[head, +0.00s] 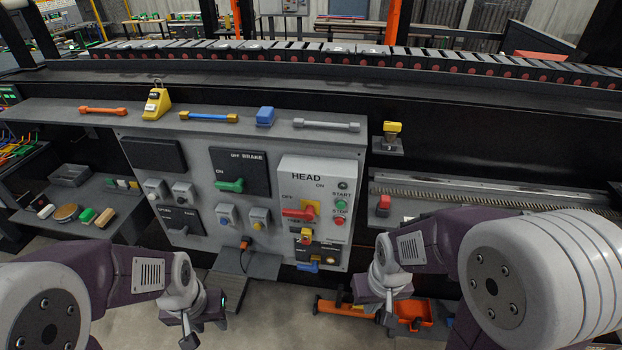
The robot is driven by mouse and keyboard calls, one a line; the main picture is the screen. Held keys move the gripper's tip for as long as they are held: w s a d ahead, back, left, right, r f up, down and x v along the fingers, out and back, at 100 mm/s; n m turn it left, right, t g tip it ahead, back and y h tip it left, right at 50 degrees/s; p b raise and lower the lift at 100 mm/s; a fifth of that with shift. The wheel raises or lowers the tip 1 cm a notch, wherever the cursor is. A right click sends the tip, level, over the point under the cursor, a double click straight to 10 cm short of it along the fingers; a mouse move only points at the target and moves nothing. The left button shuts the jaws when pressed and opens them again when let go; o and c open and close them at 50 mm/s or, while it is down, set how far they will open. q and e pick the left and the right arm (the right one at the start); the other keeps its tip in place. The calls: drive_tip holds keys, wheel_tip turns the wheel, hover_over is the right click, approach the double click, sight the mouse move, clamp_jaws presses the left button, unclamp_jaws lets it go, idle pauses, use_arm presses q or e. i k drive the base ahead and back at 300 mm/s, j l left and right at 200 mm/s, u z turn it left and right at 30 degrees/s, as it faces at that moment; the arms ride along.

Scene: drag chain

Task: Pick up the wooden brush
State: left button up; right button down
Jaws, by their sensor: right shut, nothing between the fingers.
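A tan, wooden-looking block (105,217), which may be the wooden brush, lies on the grey shelf (130,197) at the left. A round brown wooden piece (66,212) lies on the same shelf, left of it; I cannot tell for sure which is the brush. My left gripper (188,332) points down at the bottom of the view, to the right of and nearer than the shelf. Its finger opening does not show clearly. My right gripper (387,313) points down below the control panel, far from the shelf, shut and empty.
A green block (87,215) lies between the two wooden pieces, with a white-and-red one (46,211) further left. A grey tray (69,175) sits behind them. The control panel (205,148) stands right of the shelf. An orange toolbox (412,311) is on the floor.

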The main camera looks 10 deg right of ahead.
sight(104, 220)
drive_tip(key=u, duration=1.4)
drive_tip(key=z, duration=2.9)
drive_tip(key=u, duration=2.9)
